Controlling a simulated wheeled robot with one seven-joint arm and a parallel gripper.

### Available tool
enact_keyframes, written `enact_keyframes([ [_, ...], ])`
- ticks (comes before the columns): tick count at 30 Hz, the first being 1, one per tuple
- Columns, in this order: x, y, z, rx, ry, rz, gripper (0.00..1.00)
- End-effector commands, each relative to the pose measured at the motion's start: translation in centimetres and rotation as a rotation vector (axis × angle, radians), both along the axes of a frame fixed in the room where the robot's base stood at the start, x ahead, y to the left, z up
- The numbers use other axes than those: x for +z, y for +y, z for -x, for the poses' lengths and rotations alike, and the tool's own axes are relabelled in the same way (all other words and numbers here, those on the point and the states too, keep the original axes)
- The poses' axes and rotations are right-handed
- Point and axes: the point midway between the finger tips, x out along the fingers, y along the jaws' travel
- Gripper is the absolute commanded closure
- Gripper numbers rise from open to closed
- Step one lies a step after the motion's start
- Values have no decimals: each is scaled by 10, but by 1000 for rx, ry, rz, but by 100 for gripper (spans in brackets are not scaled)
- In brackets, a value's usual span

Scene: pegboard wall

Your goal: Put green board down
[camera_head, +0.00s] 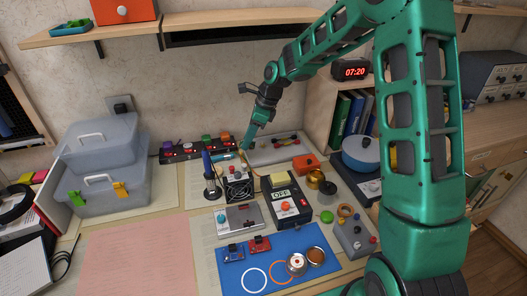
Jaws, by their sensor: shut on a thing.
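My gripper (245,146) points down at the back of the workbench, in front of the wall, between a black strip with coloured knobs and a pale panel. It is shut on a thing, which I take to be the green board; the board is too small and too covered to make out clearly. A blue mat (225,279) lies at the front of the bench. A blue board (233,251) and a red board (260,244) sit side by side on its back part. White and orange rings are marked on the mat, with two round tins at its right.
Grey bins (101,185) stand left. The pink sheet (137,258) is clear.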

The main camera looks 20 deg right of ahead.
Motion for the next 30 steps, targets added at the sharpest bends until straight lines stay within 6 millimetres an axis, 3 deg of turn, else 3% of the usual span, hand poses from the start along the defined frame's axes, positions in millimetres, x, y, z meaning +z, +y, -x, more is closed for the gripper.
enact_keyframes([
  [6, -24, -36, -5, 3, 1, 0, 94],
  [10, -31, -48, -6, 4, -1, 0, 94],
  [16, -41, -51, -6, 6, 2, 0, 94],
  [24, -72, -50, -6, 7, 1, 1, 94],
  [30, -73, -51, -7, 6, -1, 1, 94],
])
